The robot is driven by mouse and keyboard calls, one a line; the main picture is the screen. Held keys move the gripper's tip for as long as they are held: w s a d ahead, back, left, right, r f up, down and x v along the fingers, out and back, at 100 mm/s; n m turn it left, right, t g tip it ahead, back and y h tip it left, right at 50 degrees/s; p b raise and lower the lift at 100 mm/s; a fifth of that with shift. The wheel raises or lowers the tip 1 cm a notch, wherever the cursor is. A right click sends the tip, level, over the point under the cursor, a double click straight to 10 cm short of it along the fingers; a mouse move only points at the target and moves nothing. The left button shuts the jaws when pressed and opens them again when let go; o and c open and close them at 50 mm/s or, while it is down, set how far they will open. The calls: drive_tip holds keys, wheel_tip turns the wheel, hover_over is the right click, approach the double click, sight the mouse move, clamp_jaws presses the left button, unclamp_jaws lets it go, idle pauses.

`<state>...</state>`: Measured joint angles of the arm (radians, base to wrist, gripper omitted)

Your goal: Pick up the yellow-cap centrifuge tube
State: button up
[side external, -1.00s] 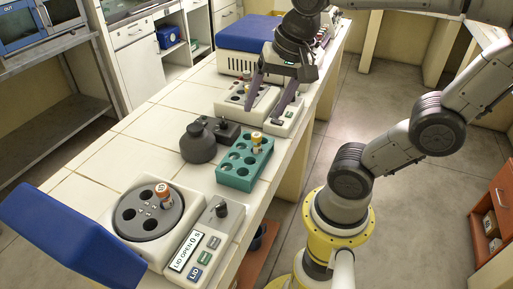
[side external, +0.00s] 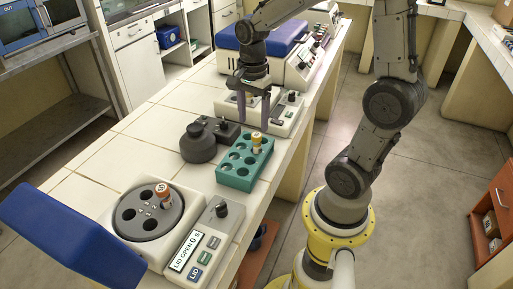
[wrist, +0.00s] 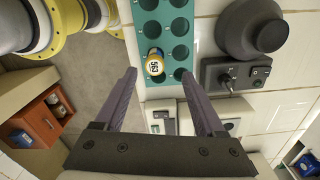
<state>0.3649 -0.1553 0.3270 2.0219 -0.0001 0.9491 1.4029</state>
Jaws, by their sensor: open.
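The yellow-cap tube (side external: 257,142) stands upright in a far corner hole of the teal rack (side external: 232,181). In the wrist view the tube's cap (wrist: 155,64) shows from above with dark writing on its white top, and the rack (wrist: 166,32) runs up from it. My gripper (side external: 254,120) is open and empty, pointing down above and just beyond the far end of the rack. In the wrist view the cap appears between the two fingertips of my gripper (wrist: 158,74), with no contact visible.
A dark round device (side external: 197,146) stands left of the rack. An open centrifuge (side external: 133,248) with an orange-capped tube (side external: 163,190) in its rotor is nearer the camera. A white device with a knob (side external: 284,121) and a blue-lidded machine (side external: 228,42) stand behind the rack.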

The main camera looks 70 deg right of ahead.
sight(256, 135)
drive_tip(key=f, duration=0.3)
drive_tip(key=s+f, duration=0.1)
drive_tip(key=f, duration=0.1)
drive_tip(key=shift+f, duration=0.25)
drive_tip(key=shift+w+f, duration=0.1)
drive_tip(key=shift+f, duration=0.35)
clamp_jaws()
